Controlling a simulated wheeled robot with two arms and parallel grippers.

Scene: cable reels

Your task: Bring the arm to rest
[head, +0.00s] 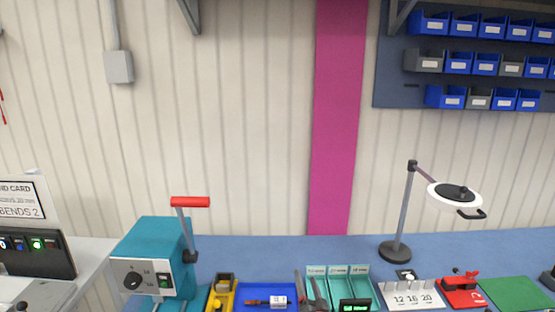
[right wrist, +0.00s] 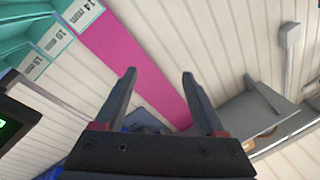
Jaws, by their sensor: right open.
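My right gripper (head: 306,279) shows at the bottom edge of the head view as two dark fingers, in front of the teal bins (head: 340,272). In the right wrist view its fingers (right wrist: 159,76) are spread apart, with nothing between them. The rest of the right arm is below the head view's frame. My left gripper is in neither view.
A blue bench (head: 260,248) runs along a ribbed wall. A teal machine with a red-handled lever (head: 158,240) stands left of the gripper. A blue tray (head: 248,305), a magnifier lamp (head: 396,250), a red device (head: 462,298) and a green mat (head: 520,292) sit nearby.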

